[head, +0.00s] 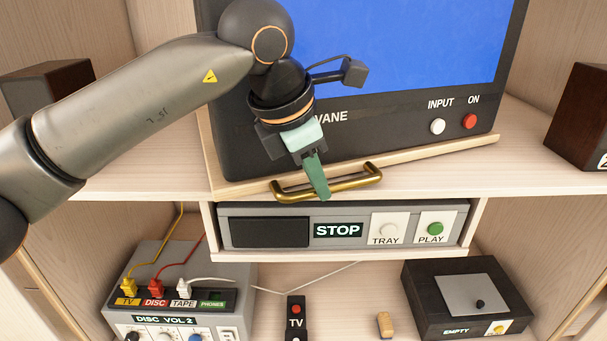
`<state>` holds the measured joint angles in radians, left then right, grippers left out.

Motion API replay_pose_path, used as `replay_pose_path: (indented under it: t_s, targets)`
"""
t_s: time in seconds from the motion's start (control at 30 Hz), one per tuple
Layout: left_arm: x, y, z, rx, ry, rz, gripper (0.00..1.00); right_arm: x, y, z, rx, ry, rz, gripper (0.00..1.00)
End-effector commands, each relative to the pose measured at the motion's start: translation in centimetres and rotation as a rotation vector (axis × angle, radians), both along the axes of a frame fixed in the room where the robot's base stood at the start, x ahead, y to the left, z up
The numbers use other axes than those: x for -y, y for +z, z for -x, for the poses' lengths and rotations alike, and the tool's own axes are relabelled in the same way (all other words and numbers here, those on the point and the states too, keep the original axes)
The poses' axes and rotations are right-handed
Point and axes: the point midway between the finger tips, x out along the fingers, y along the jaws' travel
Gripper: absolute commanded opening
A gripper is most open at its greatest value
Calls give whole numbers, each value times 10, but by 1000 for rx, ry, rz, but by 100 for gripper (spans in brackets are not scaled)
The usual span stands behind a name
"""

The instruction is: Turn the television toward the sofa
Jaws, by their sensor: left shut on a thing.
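The television (390,50) stands on the upper shelf with a lit blue screen and a dark front panel. It sits on a light wooden board (440,150) set at an angle to the shelf edge, its left front corner nearest me. A brass handle (358,181) is fixed along the board's front edge. My left gripper (317,185) comes down from above, its green fingers shut on the handle left of its middle. My left arm and wrist hide part of the television's left side. The sofa and my right gripper are not in view.
Dark boxes stand at the left (48,86) and right (580,120) of the shelf. A disc player (270,230) hangs below it. Lower down are a grey switch box (180,270) with cables, a TV remote (296,318), a small wooden block (385,324) and a black box (468,298).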

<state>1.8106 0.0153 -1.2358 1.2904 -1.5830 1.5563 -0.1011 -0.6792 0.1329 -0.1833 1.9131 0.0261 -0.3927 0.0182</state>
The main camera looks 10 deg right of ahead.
Motion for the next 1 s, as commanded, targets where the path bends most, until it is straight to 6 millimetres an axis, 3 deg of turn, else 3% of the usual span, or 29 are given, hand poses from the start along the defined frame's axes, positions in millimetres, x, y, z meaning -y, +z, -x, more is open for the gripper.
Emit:
replay_pose_path:
  t_s: [0.2, 0.23, 0.47, 0.77, 1.0]
  targets:
    - [4, 1, 3, -1, -8, 11, 0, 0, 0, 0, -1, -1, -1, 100]
    - [4, 1, 3, -1, -8, 11, 23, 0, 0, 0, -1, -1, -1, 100]
    - [3, 1, 2, -1, -6, 7, 49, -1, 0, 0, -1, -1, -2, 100]
    - [1, 3, 2, 0, -4, 6, 50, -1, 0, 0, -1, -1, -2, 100]
    - [-11, 36, 9, 5, -1, 8, 50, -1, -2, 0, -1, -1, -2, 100]
